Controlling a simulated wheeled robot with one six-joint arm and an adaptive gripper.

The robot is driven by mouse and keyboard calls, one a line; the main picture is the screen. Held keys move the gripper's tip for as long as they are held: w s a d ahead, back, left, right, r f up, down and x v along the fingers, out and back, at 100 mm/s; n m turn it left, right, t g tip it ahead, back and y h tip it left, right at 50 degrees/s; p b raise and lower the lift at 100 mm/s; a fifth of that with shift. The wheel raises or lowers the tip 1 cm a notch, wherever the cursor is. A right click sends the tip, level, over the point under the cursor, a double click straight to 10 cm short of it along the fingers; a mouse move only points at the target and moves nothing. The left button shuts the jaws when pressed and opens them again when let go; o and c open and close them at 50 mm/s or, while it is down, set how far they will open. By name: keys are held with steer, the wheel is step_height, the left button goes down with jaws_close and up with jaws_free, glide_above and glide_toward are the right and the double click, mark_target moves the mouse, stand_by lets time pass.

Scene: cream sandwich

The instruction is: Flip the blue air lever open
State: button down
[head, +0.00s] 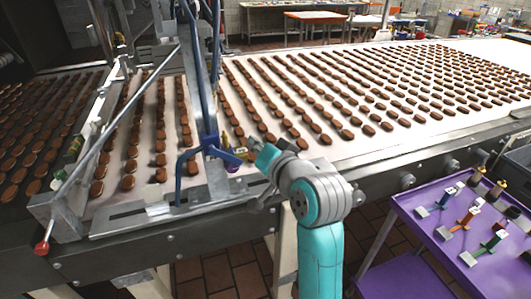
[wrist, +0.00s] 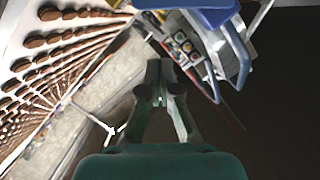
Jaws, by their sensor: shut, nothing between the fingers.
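A blue lever-like bar (head: 226,155) sticks out to the right from the lower end of the blue upright on the frame over the conveyor. I take it as the air lever. In the wrist view a blue part (wrist: 205,17) shows at the top, beyond my fingertips, partly cut off. My gripper (wrist: 160,72) is shut and empty, its fingertips together. In the head view the end of my arm reaches in from the right, close to the lever; the fingertips are small there and contact cannot be told.
The conveyor (head: 345,150) carries many brown biscuits behind the lever. A bent blue tube (head: 180,168) and a metal rail (head: 150,212) lie left of it. A red-tipped rod (head: 42,247) is at far left. A purple cart (head: 425,243) with small coloured levers stands right.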

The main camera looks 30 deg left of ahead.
mark_target(238, 159)
steer(key=shift+s+a+f, duration=0.4)
steer(key=shift+a+f, duration=0.2)
steer(key=shift+f, duration=0.2)
steer(key=shift+s+a+f, duration=0.35)
steer(key=shift+a+f, duration=0.25)
steer(key=shift+f, duration=0.2)
steer(key=shift+s+f+m, duration=0.1)
steer(key=shift+f+m, duration=0.2)
steer(key=shift+m, duration=0.1)
steer(key=shift+s+a+f+m+y, duration=0.2)
steer(key=shift+f+m+y, duration=0.2)
steer(key=shift+f+m, duration=0.3)
steer(key=m, duration=0.1)
steer(key=f+m, duration=0.1)
steer(key=shift+s+a+m+y, duration=0.3)
steer(key=shift+y, duration=0.1)
steer(key=m, duration=0.1)
steer(key=s+a+f+m, duration=0.1)
steer(key=m, duration=0.1)
steer(key=shift+s+a+f+y, duration=0.2)
steer(key=shift+s+y, duration=0.1)
steer(key=shift+y, duration=0.1)
steer(key=shift+s+f, duration=0.1)
